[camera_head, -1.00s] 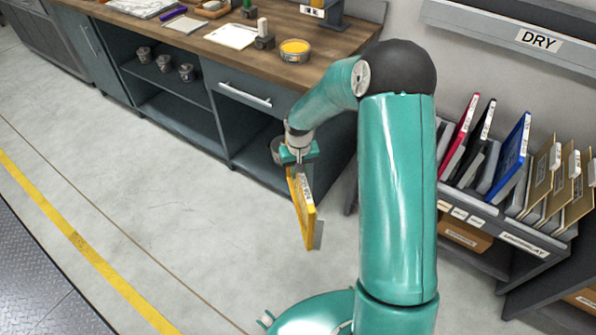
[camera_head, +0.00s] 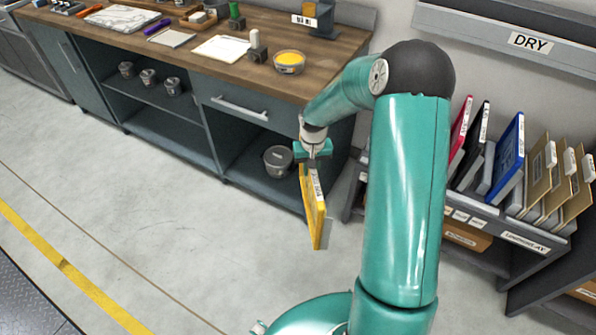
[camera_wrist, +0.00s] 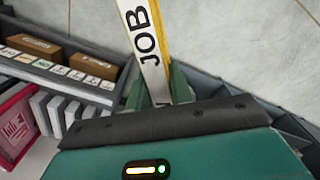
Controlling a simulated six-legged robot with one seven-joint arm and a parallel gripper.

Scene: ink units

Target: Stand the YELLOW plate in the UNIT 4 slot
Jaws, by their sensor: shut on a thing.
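The yellow plate (camera_head: 312,210) hangs from my gripper (camera_head: 314,158) in the head view, held by its upper end above the floor, slightly tilted. In the wrist view my gripper (camera_wrist: 165,85) is shut on the plate's white label strip (camera_wrist: 148,45), which reads "JOB". The rack (camera_head: 490,215) stands at the right with a red, a black and a blue plate (camera_head: 508,158) upright in it. My arm hides part of the rack's left side. I cannot read a UNIT 4 label in either view.
A wooden bench (camera_head: 190,45) with a yellow ink tin (camera_head: 290,60) stands behind my gripper. A grey pot (camera_head: 278,160) sits in its open shelf. Brown folders (camera_head: 565,180) fill the rack's right end. The floor at left is clear.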

